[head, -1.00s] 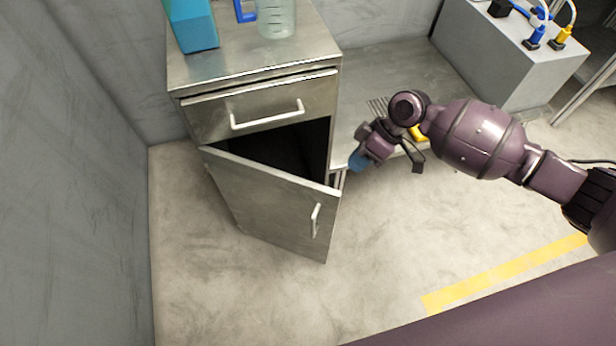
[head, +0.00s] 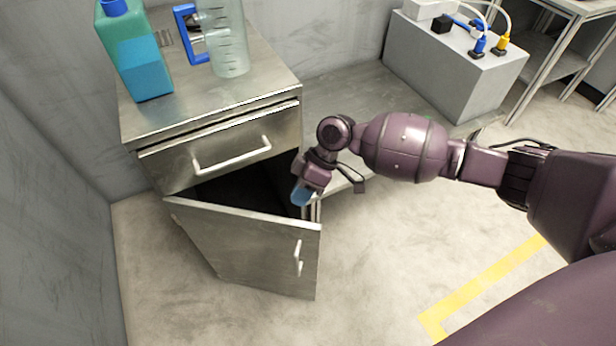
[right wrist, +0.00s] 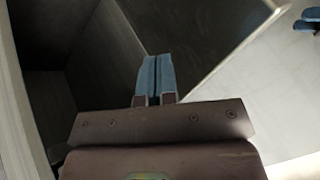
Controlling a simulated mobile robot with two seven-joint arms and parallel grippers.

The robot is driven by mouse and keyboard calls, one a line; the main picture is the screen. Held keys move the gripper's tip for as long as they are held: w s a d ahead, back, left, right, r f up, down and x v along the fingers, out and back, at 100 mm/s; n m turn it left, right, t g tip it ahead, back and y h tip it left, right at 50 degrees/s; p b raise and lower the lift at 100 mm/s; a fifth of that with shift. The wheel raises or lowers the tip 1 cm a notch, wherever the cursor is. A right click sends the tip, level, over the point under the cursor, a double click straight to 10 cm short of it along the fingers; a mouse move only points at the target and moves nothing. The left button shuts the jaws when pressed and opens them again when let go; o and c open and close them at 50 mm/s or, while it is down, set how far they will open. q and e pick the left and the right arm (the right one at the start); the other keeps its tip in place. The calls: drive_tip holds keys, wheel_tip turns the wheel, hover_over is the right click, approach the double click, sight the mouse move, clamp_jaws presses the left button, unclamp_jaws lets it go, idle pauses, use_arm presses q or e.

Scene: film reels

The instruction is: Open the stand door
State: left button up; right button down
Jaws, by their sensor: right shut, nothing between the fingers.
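The stand (head: 150,165) is a grey metal cabinet with a shut drawer on top and a door below. The stand door (head: 245,250) is hinged at the left and stands partly open, with a white handle (head: 298,258) near its free right edge. My right gripper (head: 300,196) is shut and empty at the opening, behind the door's free edge. In the right wrist view the blue fingertips (right wrist: 155,75) are together, with the dark cabinet interior to the left and the door's inner face (right wrist: 215,35) to the right. Whether they touch the door is unclear.
A teal bottle (head: 138,55) and a clear jug (head: 225,40) with a blue handle stand on the cabinet top. A grey box (head: 455,65) with plugs stands at the back right. The floor (head: 385,265) before the door is clear.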

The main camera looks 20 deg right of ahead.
use_arm(q)
drive_tip(key=shift+w+r, duration=0.1)
drive_tip(key=shift+w, duration=0.1)
use_arm(e)
drive_tip(key=s+a, duration=0.3)
drive_tip(key=shift+s+f, duration=0.15)
drive_tip(key=shift+f, duration=0.15)
use_arm(q)
drive_tip(key=shift+s, duration=0.1)
